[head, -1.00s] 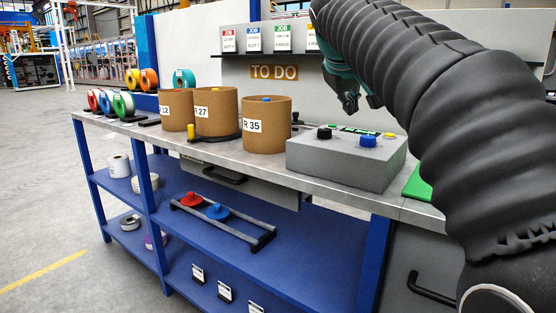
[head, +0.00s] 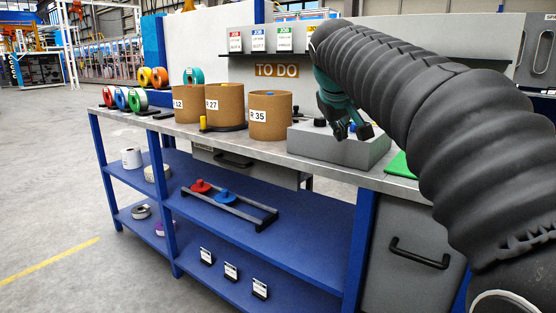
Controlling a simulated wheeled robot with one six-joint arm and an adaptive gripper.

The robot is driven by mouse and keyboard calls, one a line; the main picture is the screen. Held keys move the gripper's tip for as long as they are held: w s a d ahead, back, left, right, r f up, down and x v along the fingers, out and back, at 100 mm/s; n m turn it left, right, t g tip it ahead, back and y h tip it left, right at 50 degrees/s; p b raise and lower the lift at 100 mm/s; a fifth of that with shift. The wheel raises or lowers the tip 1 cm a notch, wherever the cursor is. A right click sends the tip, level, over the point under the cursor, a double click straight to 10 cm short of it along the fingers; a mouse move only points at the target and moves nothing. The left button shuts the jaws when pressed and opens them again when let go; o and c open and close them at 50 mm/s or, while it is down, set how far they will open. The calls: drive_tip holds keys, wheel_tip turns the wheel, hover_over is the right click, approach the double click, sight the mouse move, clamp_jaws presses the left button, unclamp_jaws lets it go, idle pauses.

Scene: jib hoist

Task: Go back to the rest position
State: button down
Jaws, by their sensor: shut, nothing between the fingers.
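My gripper (head: 352,134) hangs at the end of my black sleeved arm in the head view. It is shut and empty. It appears in front of the grey box (head: 345,151) with knobs on the workbench, and it hides part of that box's top. A black knob (head: 320,122) and part of a blue knob show beside the fingers. I cannot tell how far the gripper is from the box.
Brown cylinders marked 12, R 27 (head: 226,106) and R 35 (head: 270,116) stand on the bench left of the box. Coloured spools (head: 138,100) are at the far left. A rail (head: 230,208) with red and blue pieces lies on the blue shelf. The floor at left is clear.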

drive_tip(key=s+d+f+m+g+y, duration=0.2)
drive_tip(key=s+f+m, duration=0.1)
drive_tip(key=s+f, duration=2.4)
drive_tip(key=shift+s+d+m+y, duration=0.15)
drive_tip(key=shift+s+m+y, duration=0.2)
drive_tip(key=shift+s, duration=1.75)
